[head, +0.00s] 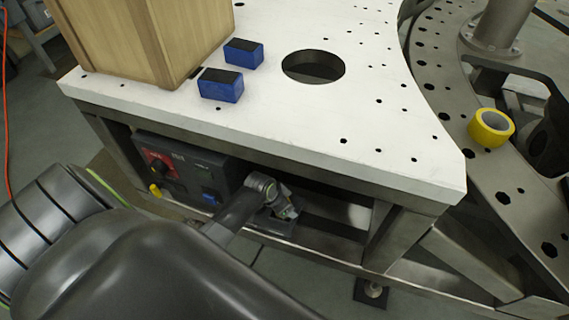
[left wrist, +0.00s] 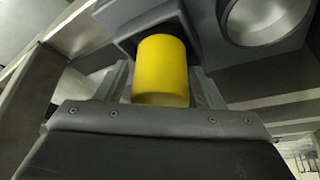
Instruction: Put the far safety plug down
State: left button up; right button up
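In the left wrist view a yellow cylindrical safety plug (left wrist: 161,72) stands between the two fingers of my left gripper (left wrist: 161,88), which look closed against its sides. A dark grey block lies right behind the plug; whether they touch is hidden. In the head view my left gripper (head: 286,208) is under the white plate, right of a dark control box (head: 185,165), and the plug in it cannot be made out. Another small yellow plug (head: 155,190) shows at the box's lower left front. My right gripper is not in view.
The white plate (head: 300,120) overhangs the low space, with a frame leg (head: 390,238) to the right. On the plate are a wooden crate (head: 150,45) and two blue blocks (head: 220,86) (head: 243,53). A yellow tape roll (head: 491,127) lies on the metal ring at right.

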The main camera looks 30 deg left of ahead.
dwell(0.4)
pick_arm(q)
jog(key=shift+s+r, duration=0.1)
jog(key=shift+r, duration=0.45)
jog(key=p+v, duration=0.1)
jog(key=v, duration=0.3)
jog(key=shift+a+r, duration=0.1)
jog(key=s+a, duration=0.4)
jog(key=s, duration=0.7)
jog(key=s+a+f+n+g+y, duration=0.1)
jog(key=s+a+f+n, duration=0.1)
jog(key=s+f, duration=0.5)
jog(key=s+a+f+n+g+y, duration=0.1)
jog(key=s+f+n, duration=0.15)
jog(key=f, duration=0.85)
jog(key=shift+g+y, duration=0.3)
jog(key=shift+g, duration=0.4)
jog(key=s+d+f, duration=0.1)
jog(key=s+f, duration=0.2)
jog(key=s, duration=0.2)
jog(key=s+d+f, duration=0.2)
jog(key=s+f, duration=0.1)
jog(key=s, duration=0.3)
jog(key=s+d+f, duration=0.2)
jog(key=s+f, duration=0.2)
jog(key=s, duration=0.1)
jog(key=shift+s+d+f+b, duration=0.1)
jog(key=shift+s+d+b, duration=0.1)
jog(key=shift+s+b, duration=0.15)
